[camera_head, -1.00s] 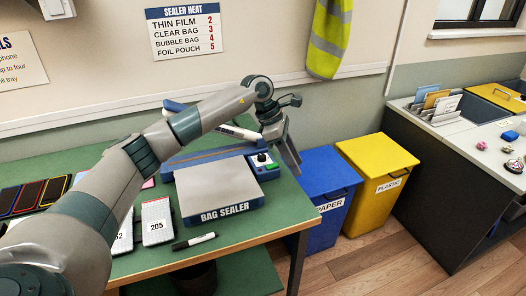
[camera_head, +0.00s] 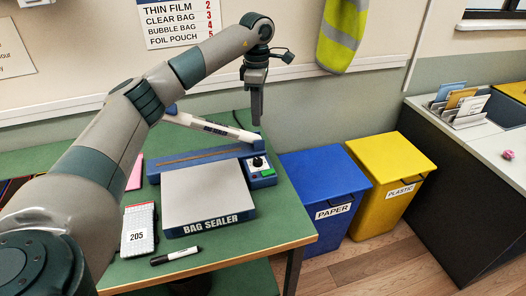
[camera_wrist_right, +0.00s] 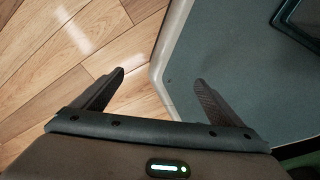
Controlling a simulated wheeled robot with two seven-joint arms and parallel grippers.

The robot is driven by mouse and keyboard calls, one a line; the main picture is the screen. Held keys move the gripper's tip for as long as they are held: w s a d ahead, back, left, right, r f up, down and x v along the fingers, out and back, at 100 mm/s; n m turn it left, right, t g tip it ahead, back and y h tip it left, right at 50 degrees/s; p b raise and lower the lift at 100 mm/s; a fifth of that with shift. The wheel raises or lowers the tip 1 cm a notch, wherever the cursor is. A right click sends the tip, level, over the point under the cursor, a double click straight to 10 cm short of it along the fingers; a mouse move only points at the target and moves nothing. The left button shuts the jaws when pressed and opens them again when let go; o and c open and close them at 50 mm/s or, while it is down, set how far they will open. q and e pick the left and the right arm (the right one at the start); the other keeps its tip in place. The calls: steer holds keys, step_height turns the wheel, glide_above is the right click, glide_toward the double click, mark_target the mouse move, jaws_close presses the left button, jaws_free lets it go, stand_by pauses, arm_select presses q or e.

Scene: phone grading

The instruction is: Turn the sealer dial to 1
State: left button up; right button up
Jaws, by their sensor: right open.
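The bag sealer (camera_head: 205,195) stands on the green table, with a grey plate in front and its white lid arm (camera_head: 212,127) raised. Its black dial (camera_head: 257,162) with a white mark is on the blue control block at the right end, above a green button (camera_head: 268,173). The number it points to is too small to read. My left gripper (camera_head: 257,118) points down above and behind the dial, apart from it in the picture. It is seen edge-on, so its opening is hidden. My right gripper (camera_wrist_right: 160,82) is open and empty in the right wrist view.
A heat chart (camera_head: 180,22) hangs on the wall. A boxed phone marked 205 (camera_head: 138,230) and a black marker (camera_head: 176,256) lie left and front of the sealer. Blue paper (camera_head: 325,185) and yellow plastic (camera_head: 390,185) bins stand right of the table.

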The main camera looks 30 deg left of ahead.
mark_target(258, 160)
arm_select(q)
steer(key=f+p, duration=0.2)
steer(key=f, duration=0.6)
steer(key=f+p, duration=0.3)
steer(key=f, duration=0.4)
steer(key=shift+s+f+p, duration=0.2)
steer(key=shift+f+p, duration=0.15)
steer(key=shift+f, duration=0.8)
arm_select(e)
step_height(258, 160, up, 6)
steer(key=s, duration=0.2)
steer(key=shift+d, duration=0.15)
arm_select(q)
steer(key=c, duration=0.8)
